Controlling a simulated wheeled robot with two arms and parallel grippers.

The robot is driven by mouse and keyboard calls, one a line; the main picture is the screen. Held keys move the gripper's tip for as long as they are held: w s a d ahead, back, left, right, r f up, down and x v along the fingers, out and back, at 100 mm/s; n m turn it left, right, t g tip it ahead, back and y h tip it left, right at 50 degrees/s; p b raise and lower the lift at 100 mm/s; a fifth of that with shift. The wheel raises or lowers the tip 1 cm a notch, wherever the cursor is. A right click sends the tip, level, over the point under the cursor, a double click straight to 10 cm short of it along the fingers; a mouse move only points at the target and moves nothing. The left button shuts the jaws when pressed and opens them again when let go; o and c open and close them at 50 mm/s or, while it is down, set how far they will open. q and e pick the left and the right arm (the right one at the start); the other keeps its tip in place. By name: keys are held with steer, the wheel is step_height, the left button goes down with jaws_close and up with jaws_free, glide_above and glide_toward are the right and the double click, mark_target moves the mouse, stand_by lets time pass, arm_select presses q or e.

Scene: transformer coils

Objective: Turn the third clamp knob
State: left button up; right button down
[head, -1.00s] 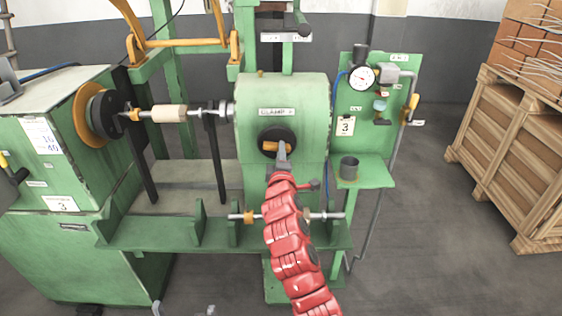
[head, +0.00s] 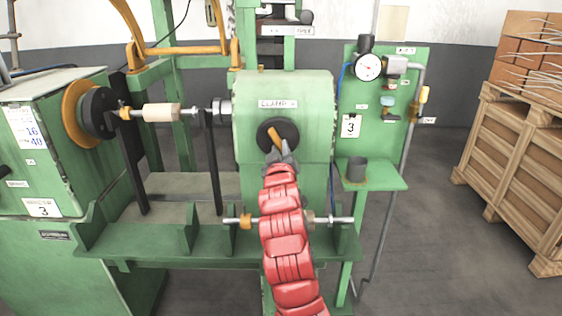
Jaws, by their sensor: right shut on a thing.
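The clamp knob (head: 276,136) is a black disc with an orange handle bar across it, on the front of the green housing under a label reading like "CLAMP". The orange bar stands tilted, its upper end leaning left. My right gripper (head: 280,151) reaches up from below on the red arm and is shut on the lower part of the knob's bar. The gripper hides part of the knob's lower rim. My left gripper is not in view.
A green panel with a pressure gauge (head: 368,67) and a grey cup (head: 356,169) stands right of the housing. A horizontal rod (head: 342,219) crosses behind my arm. A spindle with a wooden roller (head: 161,112) is at left. A wooden crate (head: 515,165) stands far right.

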steer(key=shift+a+f+m+b, duration=0.1)
steer(key=shift+f+m+b, duration=0.15)
steer(key=shift+m+b, duration=0.7)
steer(key=c, duration=0.8)
jaws_free()
steer(key=shift+r, duration=0.1)
steer(key=shift+o, duration=0.2)
steer(key=s, duration=1.7)
steer(key=shift+s, duration=0.2)
